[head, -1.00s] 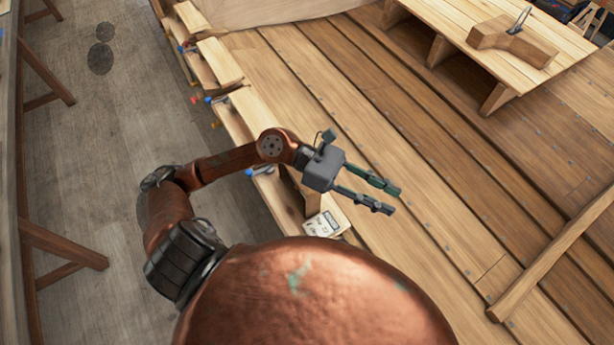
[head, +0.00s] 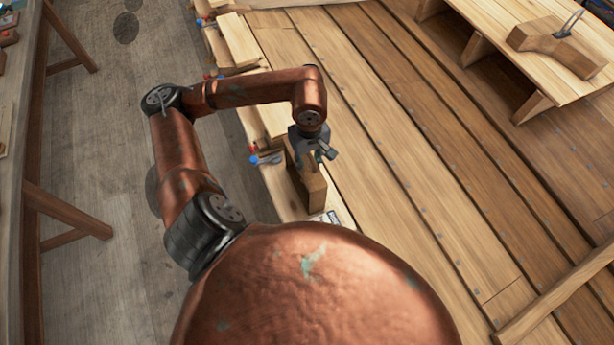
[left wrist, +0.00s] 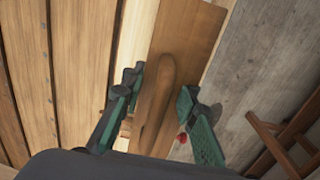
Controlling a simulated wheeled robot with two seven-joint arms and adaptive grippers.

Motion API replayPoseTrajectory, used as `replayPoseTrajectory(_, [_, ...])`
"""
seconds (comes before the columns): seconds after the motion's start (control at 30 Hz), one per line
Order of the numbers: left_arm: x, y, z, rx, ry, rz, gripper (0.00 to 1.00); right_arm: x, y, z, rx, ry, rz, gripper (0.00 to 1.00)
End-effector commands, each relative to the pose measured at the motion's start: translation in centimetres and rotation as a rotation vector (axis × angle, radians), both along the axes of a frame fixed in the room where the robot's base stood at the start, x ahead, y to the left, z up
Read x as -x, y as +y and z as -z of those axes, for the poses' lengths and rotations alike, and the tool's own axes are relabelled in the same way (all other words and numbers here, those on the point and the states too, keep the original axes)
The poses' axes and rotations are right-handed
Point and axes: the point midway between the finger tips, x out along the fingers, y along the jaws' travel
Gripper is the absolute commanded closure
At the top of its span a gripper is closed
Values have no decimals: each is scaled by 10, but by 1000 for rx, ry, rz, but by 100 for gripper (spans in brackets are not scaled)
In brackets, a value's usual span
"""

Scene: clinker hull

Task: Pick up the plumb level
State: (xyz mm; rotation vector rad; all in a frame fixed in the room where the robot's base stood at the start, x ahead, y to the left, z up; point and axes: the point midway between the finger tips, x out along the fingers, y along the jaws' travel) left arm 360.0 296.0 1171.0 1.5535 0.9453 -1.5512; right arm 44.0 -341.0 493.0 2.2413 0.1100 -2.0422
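A brown wooden piece, which looks to be the plumb level (head: 313,187), stands at the plank edge below my left gripper (head: 317,156) in the head view. In the left wrist view the same wooden piece (left wrist: 158,95) shows a raised rounded bar along a flat board. My left gripper (left wrist: 160,88) is open in that view, with one green finger on each side of the bar. I cannot tell whether either finger touches it. The fingertips are small and partly hidden in the head view. My right gripper is not in view.
A pale ledge with blue- and red-ended clamps (head: 266,158) runs beside the planked hull (head: 400,170). A white card (head: 328,217) lies near the wooden piece. An angled wooden block (head: 555,48) sits on a raised board at the upper right. A bench stands at left.

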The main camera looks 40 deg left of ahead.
Motion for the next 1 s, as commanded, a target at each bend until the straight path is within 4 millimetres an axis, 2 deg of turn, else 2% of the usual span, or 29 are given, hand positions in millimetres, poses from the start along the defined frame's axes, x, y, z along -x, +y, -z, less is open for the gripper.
replayPoseTrajectory(0.23, [0,2,30,4,8,-2,72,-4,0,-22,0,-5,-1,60])
replayPoseTrajectory(0.4, [-1,2,50,3,4,0,72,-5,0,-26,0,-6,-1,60])
replayPoseTrajectory(0.67, [-2,2,53,2,1,0,72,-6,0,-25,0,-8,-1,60])
replayPoseTrajectory(1.0, [-2,2,53,2,1,0,96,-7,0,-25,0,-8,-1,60])
